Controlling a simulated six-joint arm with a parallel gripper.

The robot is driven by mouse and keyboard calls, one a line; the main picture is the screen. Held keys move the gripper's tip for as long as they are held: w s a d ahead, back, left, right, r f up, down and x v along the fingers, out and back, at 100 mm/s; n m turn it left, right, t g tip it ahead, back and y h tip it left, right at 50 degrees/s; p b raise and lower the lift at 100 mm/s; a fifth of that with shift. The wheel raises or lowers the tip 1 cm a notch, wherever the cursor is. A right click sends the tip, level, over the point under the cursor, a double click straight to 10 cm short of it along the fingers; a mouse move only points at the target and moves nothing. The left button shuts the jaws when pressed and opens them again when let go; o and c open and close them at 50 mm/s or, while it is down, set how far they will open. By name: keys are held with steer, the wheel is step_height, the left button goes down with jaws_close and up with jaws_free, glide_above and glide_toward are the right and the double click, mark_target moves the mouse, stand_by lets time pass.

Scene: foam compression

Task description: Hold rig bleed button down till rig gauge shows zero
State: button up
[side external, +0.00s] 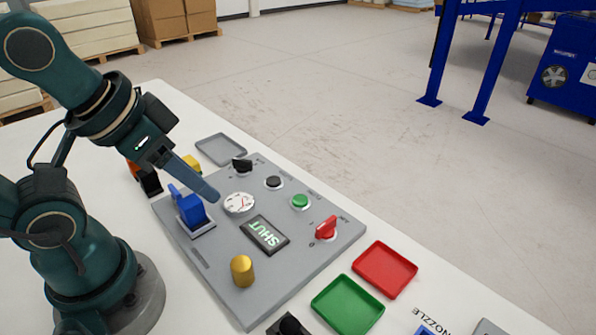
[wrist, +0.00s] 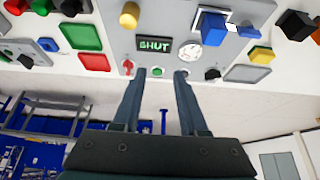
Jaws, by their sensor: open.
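The grey rig panel (side external: 213,262) lies on the white table. Its round white gauge (side external: 239,204) has a red needle; its reading is too small to tell. The gauge also shows in the wrist view (wrist: 188,50). A black round button (side external: 273,183) and a green round button (side external: 300,202) sit on the panel's far side; their labels are unreadable, so I cannot tell which is the bleed button. My gripper (side external: 214,196) is open and empty above the panel, near the gauge in the side view. In the wrist view its fingers (wrist: 159,75) stand apart, with the green button between them.
The panel also has a lit SHUT display (side external: 265,235), a red switch (side external: 326,228), a black knob (side external: 242,164), a yellow knob (side external: 242,270) and a blue block (side external: 191,209). Red (side external: 385,268), green (side external: 347,305) and grey (side external: 220,148) trays lie around it.

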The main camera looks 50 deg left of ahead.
jaws_close()
stand_by(1.6)
